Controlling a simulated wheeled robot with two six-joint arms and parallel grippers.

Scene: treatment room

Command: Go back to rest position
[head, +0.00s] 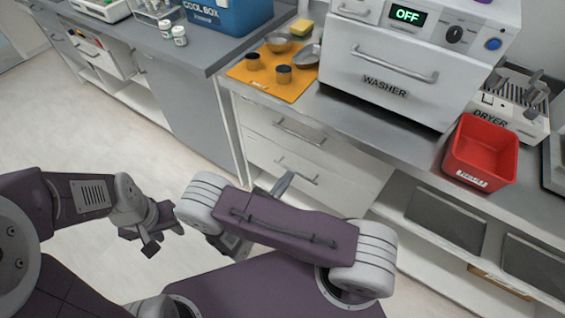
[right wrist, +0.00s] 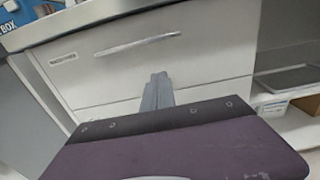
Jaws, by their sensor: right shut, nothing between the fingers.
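My left gripper (head: 152,238) hangs in front of the counters at the left in the head view, over the pale floor. It is small and dark there, and its finger gap cannot be made out. My right gripper (head: 283,183) shows only its grey fingertips beyond my purple arm link, in front of the white drawers. In the right wrist view its two grey fingers (right wrist: 157,92) are together with nothing between them. They point at the drawer front, apart from it as far as I can tell.
The counter carries a washer (head: 398,75), a dryer (head: 515,105), a red bin (head: 481,152) and an orange mat (head: 250,76) with metal dishes and a yellow sponge (head: 302,27). A blue cool box (head: 232,12) stands further left. Open shelves lie below right. Floor at left is clear.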

